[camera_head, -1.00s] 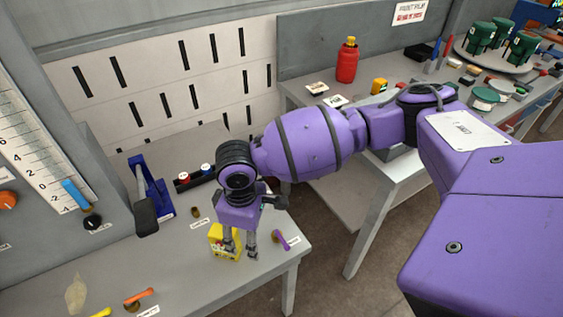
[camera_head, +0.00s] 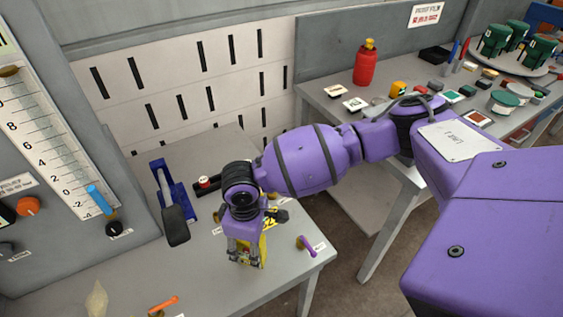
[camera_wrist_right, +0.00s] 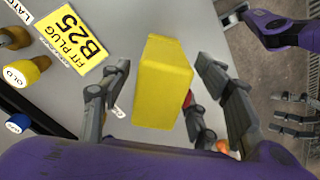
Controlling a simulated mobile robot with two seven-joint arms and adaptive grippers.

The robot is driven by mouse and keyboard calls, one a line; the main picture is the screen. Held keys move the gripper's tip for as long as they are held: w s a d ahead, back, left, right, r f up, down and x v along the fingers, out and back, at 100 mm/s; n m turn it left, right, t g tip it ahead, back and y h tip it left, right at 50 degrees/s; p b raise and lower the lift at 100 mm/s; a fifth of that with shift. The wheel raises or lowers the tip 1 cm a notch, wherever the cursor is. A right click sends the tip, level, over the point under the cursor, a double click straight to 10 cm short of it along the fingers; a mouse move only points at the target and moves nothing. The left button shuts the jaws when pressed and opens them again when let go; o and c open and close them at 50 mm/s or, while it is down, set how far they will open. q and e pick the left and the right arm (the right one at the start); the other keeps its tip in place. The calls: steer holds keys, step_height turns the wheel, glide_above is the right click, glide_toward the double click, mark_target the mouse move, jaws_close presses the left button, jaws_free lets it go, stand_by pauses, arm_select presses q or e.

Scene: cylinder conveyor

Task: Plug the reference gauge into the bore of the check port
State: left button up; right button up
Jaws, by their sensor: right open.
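A yellow block (camera_head: 263,252) stands on the near table and shows large in the right wrist view (camera_wrist_right: 163,85). No readable marking identifies it as the reference gauge. My right gripper (camera_head: 247,254) is over it; in the wrist view its open fingers (camera_wrist_right: 165,95) are on either side of the block, with gaps visible. A yellow card reading "FIT PLUG B25" (camera_wrist_right: 68,45) lies beside it. I cannot identify the check port or its bore for certain. At the right edge of the wrist view, another gripper (camera_wrist_right: 288,115), apparently my left, has its fingers apart above the floor.
A black rack with a red-capped piece (camera_head: 205,182) and a blue-handled device (camera_head: 172,195) stand behind. A purple lever (camera_head: 306,245) is near the table's right edge. An orange lever (camera_head: 163,303) is at the front. A second table (camera_head: 385,160) stands beyond a gap.

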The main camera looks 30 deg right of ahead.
step_height(320, 180, down, 2)
steer(key=shift+f, duration=0.1)
steer(key=shift+w, duration=0.1)
steer(key=c, duration=0.5)
jaws_close()
arm_select(q)
steer(key=shift+w+a+r, duration=0.1)
steer(key=shift+w, duration=0.35)
steer(key=shift+s, duration=0.25)
